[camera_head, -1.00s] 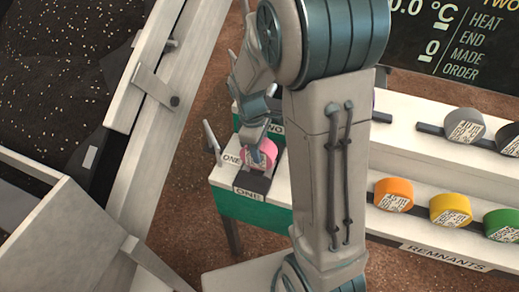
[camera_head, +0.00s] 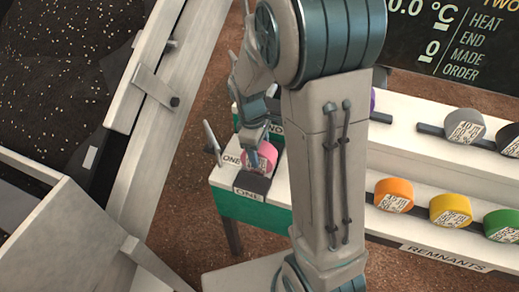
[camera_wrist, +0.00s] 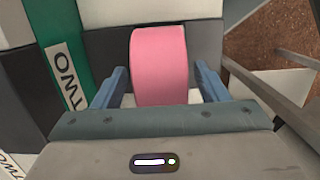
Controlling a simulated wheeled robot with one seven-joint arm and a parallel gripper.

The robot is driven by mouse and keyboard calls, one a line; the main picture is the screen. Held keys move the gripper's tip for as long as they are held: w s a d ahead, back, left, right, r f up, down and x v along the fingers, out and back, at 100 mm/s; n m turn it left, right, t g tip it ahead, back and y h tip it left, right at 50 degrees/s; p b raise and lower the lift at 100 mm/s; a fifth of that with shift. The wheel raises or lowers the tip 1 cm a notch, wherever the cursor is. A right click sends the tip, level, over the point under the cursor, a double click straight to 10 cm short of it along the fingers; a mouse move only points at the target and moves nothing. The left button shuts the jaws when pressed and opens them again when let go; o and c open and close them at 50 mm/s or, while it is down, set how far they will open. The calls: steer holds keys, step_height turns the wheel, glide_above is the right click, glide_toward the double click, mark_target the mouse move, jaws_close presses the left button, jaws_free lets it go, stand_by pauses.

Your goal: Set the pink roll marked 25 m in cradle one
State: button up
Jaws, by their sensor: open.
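The pink roll (camera_head: 265,155) rests at the cradle marked ONE (camera_head: 256,184), on the white-topped green stand, in the head view. Its printed label is too small to read. In the wrist view the pink roll (camera_wrist: 160,62) stands upright between the two blue fingers, with a gap on each side. My gripper (camera_wrist: 160,88) is open around the roll and does not grip it. In the head view my gripper (camera_head: 252,150) is just above and beside the roll, partly hiding it.
A shelf marked REMNANTS (camera_head: 443,257) at the right holds orange (camera_head: 394,194), yellow (camera_head: 450,210) and green (camera_head: 502,224) rolls, with grey (camera_head: 464,126) and black ones behind. A thin upright post (camera_head: 212,141) stands left of cradle one. A TWO label (camera_wrist: 71,82) shows in the wrist view.

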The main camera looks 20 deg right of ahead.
step_height(320, 180, up, 11)
steer(key=a+p, duration=0.1)
steer(key=s+r+m+t+y, duration=0.1)
steer(key=s+r+m+t, duration=0.2)
steer(key=s+m, duration=0.8)
steer(key=s, duration=0.3)
steer(key=shift+d+t, duration=0.3)
steer(key=shift+d, duration=0.1)
steer(key=shift+w, duration=0.1)
